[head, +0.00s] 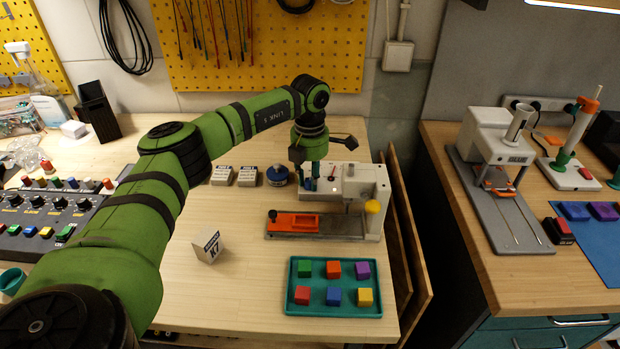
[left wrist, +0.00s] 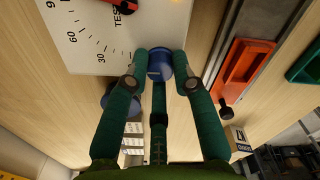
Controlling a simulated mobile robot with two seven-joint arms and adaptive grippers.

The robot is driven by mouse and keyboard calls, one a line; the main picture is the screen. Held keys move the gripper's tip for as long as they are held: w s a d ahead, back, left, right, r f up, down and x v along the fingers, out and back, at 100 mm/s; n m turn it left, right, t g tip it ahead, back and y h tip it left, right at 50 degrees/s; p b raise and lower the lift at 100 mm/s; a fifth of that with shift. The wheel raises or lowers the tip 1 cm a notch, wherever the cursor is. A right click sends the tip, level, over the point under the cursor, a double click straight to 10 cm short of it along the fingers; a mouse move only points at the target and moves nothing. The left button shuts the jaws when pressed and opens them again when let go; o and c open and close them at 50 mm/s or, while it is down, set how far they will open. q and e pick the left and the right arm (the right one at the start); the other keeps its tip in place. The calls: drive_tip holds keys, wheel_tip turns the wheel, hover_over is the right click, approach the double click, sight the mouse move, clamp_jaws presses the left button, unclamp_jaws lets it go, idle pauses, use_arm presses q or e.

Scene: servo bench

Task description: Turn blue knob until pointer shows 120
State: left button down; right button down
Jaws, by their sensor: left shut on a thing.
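The blue knob (left wrist: 158,66) sits at the edge of a white panel (left wrist: 110,45) in the left wrist view. My left gripper (left wrist: 160,76) is shut on it, with one green finger on each side. The panel carries a printed scale with 30 and 60 readable and a further number cut off at the top. A red part (left wrist: 119,4) shows at the top edge; I cannot tell the pointer's reading. In the head view my left gripper (head: 318,182) is at the white tester (head: 370,184) and mostly hides the knob. My right gripper is not in view.
A round blue object (head: 277,176) and small labelled boxes (head: 222,176) stand left of the gripper. An orange tray (head: 297,221) lies in front of the tester. A teal tray (head: 333,297) holds several coloured cubes. A labelled white cube (head: 207,247) stands on open bench.

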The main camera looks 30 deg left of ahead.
sight(309, 180)
use_arm(q)
drive_tip(key=shift+s+f+m+b, duration=0.15)
drive_tip(key=shift+m+b, duration=0.15)
drive_tip(key=shift+m, duration=1.6)
drive_tip(key=c, duration=1)
unclamp_jaws()
drive_tip(key=shift+c, duration=0.2)
drive_tip(key=shift+a, duration=0.1)
drive_tip(key=shift+r, duration=0.2)
drive_tip(key=shift+r, duration=0.3)
wheel_tip(309, 180, up, 11)
drive_tip(key=shift+r, duration=0.1)
